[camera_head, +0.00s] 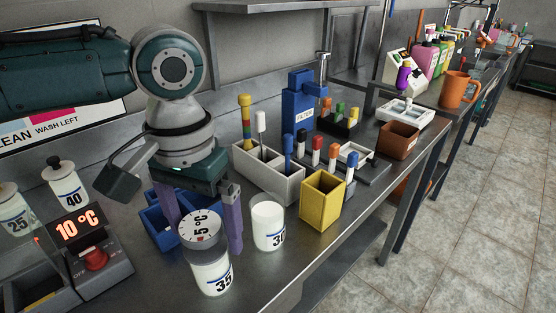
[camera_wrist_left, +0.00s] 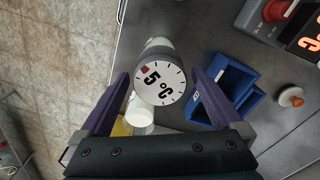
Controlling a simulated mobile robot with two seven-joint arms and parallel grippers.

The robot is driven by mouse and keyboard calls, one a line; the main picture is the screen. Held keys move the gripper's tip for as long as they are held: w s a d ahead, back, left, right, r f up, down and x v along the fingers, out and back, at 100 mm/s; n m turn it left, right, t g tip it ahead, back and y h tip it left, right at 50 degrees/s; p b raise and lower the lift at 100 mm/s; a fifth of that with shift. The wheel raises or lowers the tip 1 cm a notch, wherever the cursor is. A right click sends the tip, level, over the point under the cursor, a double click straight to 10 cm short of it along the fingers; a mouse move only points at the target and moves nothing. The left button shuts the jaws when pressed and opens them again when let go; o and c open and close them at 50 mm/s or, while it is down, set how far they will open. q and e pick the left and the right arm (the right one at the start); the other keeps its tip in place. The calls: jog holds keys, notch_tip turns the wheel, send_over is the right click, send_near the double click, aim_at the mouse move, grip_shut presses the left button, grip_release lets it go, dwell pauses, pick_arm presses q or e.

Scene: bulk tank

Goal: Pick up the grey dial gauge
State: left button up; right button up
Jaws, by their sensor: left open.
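The grey dial gauge (camera_head: 201,227) has a round white face reading 5 °C and a grey rim. It appears to sit on top of the white jar marked 35 (camera_head: 212,275). In the left wrist view the gauge (camera_wrist_left: 160,83) faces the camera near the middle. My left gripper (camera_head: 207,241) is open, with one purple finger on each side of the gauge. In the wrist view a gap shows between the gauge and each finger of the gripper (camera_wrist_left: 160,75). Whether a finger touches the jar cannot be told. My right gripper is not in view.
A white jar marked 30 (camera_head: 269,226) and a yellow box (camera_head: 321,201) stand close on the right. A blue bin (camera_head: 158,232) lies behind the left finger. A red-lit 10 °C display unit (camera_head: 88,245) is at the left. The bench's front edge runs close by.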

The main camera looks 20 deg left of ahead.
pick_arm(q)
jog(key=shift+f, duration=0.35)
jog(key=c, duration=1.3)
